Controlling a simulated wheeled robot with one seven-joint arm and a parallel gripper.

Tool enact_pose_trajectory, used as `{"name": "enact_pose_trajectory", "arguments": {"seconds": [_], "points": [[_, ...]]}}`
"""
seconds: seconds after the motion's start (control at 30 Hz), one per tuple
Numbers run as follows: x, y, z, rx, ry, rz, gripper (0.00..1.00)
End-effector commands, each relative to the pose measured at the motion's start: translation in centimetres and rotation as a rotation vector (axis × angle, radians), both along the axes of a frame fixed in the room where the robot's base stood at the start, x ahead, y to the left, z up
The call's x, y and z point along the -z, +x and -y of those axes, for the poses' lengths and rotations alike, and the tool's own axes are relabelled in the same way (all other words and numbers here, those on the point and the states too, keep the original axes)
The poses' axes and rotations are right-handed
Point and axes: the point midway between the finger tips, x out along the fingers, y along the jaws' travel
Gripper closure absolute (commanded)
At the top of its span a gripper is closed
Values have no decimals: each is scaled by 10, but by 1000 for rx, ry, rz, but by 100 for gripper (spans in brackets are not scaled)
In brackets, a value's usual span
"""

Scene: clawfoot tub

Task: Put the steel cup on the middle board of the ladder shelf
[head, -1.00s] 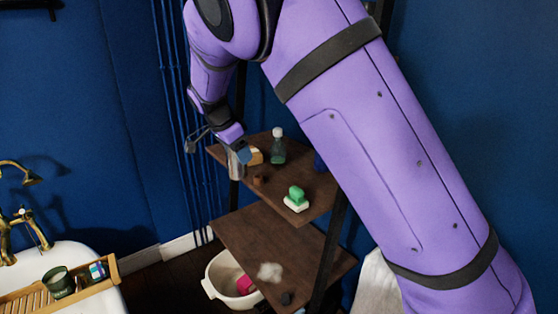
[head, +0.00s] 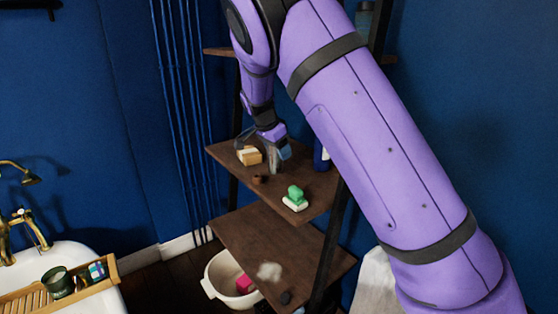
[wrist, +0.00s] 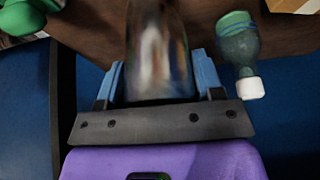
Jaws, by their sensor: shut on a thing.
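The steel cup (wrist: 160,50) is a shiny metal cylinder between the blue fingers of my gripper (wrist: 160,80), which is shut on it. In the head view my gripper (head: 275,148) and the cup (head: 274,163) are over the back part of a dark wooden board (head: 310,205) of the ladder shelf, among the things on it. I cannot tell whether the cup's bottom touches the board. This board lies between a higher board (head: 218,52) and a lower one (head: 275,235).
The board's left front is clear.

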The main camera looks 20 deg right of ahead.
Motion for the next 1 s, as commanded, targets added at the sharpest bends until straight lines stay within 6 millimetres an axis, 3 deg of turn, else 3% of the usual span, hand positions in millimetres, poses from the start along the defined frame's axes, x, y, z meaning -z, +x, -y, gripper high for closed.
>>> {"name": "enact_pose_trajectory", "arguments": {"seconds": [0.2, 0.63, 0.67, 0.77, 1.0], "points": [[33, -1, 0, 1, -1, -3, 65], [40, 1, 4, 0, -1, 1, 65], [41, 1, 4, 0, -1, 1, 37], [41, 1, 4, 0, -1, 1, 14], [40, 1, 4, 0, -1, 1, 14]]}}
